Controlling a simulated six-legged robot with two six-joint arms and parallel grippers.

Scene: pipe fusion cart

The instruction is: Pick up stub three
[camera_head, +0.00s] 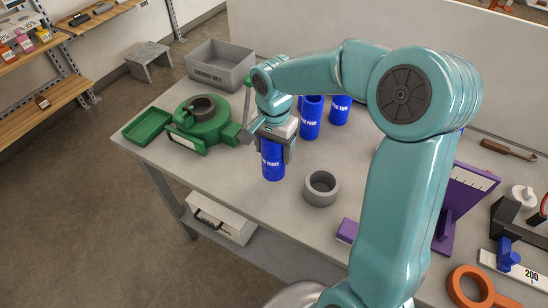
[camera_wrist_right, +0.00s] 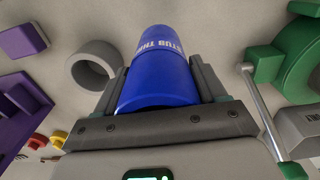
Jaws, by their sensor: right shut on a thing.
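Stub three (camera_head: 272,162) is a blue cylinder with white lettering, upright at the middle of the cart top in the head view. My right gripper (camera_head: 276,140) comes down on it from above and is shut on its upper part. In the right wrist view, stub three (camera_wrist_right: 160,68) sits between the two fingers of the right gripper (camera_wrist_right: 162,85), and its lettering shows. I cannot tell whether its lower end touches the table. My left gripper is not in view.
Two more blue stubs, one (camera_head: 311,118) nearer and one (camera_head: 340,108) farther, stand behind my right arm. A grey ring (camera_head: 321,188) lies right of stub three. A green clamp fixture (camera_head: 205,125) stands left, with a grey bin (camera_head: 220,66) behind. Purple and orange parts (camera_head: 470,288) occupy the right.

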